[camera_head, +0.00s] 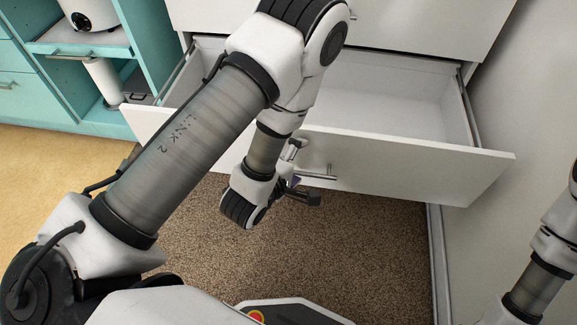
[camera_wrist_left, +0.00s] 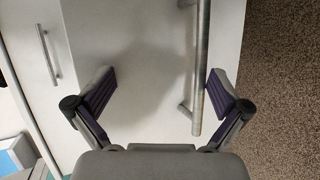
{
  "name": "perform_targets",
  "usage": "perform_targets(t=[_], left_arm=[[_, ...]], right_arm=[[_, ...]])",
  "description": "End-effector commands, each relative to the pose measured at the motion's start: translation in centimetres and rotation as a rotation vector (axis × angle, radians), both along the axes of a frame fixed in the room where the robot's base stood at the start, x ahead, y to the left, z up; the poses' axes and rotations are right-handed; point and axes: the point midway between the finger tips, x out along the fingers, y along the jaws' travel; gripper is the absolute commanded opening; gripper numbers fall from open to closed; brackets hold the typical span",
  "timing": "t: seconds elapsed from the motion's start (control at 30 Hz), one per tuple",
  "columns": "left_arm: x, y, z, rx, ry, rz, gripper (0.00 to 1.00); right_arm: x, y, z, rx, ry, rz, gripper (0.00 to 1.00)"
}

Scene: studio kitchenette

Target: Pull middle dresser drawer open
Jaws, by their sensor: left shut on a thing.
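The white dresser drawer (camera_head: 430,163) is pulled well out in the head view, and the part of its inside that shows looks empty. Its metal bar handle (camera_head: 318,176) is on the front face. My left gripper (camera_head: 299,187) is at this handle, partly hidden behind my own wrist. My left arm covers the middle of the drawer. My right gripper is out of the picture.
A white drawer front (camera_head: 430,22) above is closed. A grey wall (camera_head: 525,110) stands close on the right. A teal shelf unit (camera_head: 150,35) with a white appliance (camera_head: 92,12) is at the left. Brown carpet (camera_head: 350,235) lies clear below the open drawer.

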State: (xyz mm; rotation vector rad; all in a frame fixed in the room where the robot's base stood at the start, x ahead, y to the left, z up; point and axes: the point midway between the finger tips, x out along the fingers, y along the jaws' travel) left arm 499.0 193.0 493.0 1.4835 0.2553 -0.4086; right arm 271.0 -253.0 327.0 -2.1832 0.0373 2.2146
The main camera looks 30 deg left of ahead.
Motion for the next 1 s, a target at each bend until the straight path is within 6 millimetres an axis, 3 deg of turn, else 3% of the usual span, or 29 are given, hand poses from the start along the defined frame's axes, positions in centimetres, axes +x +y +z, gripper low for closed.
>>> perform_targets(t=[0.03, 0.07, 0.13, 0.8, 1.0], left_arm=[[0.2, 0.4, 1.6, 0.007, -0.036, 0.012, 0.72], [-0.1, 0.4, 1.7, 0.007, -0.035, 0.012, 0.66], [-0.7, 0.4, 1.7, 0.006, -0.034, 0.01, 0.37], [-5.9, 0.9, 2.3, 0.002, -0.023, 0.006, 0.37], [-6.6, 1.0, 2.2, 0.003, -0.026, 0.005, 0.37]], right_arm=[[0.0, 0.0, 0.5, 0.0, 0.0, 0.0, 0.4], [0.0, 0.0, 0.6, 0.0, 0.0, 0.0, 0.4], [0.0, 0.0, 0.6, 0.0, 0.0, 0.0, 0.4], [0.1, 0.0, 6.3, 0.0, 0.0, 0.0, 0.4], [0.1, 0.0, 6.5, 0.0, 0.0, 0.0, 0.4]])
